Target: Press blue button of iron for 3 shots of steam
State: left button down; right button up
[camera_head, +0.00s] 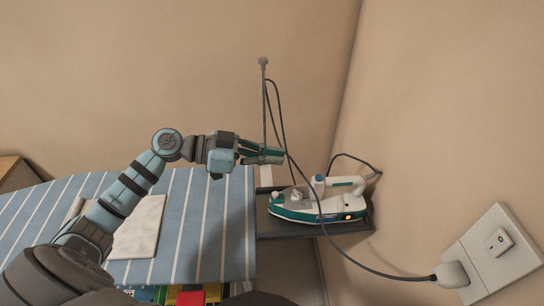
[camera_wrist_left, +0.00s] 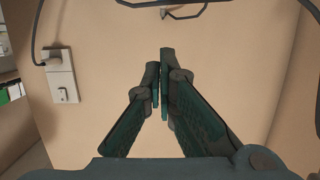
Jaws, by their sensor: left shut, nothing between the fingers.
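The white and teal iron (camera_head: 318,203) rests on a dark stand at the right end of the ironing board, in the head view. Its blue button (camera_head: 319,178) shows as a small spot on top, near the front of the handle. An orange light glows at its rear. My left gripper (camera_head: 282,156) is above and to the left of the iron, apart from it, with its fingers pointing right. In the left wrist view its fingers (camera_wrist_left: 164,52) are closed together and empty, with wall behind them. The iron does not show there. My right gripper is not in view.
The striped ironing board (camera_head: 205,225) holds a folded white cloth (camera_head: 140,228). A thin pole (camera_head: 264,105) carries the iron's cord, which hangs close to my left gripper. The cord runs to a wall socket (camera_head: 490,250), also in the left wrist view (camera_wrist_left: 62,85).

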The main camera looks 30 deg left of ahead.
pick_arm(q)
jog(key=b, duration=0.5)
jog(key=p, duration=0.3)
send_over(319, 178)
jog(key=s+a, duration=0.1)
jog(key=f, duration=0.5)
jog(key=shift+a, duration=0.35)
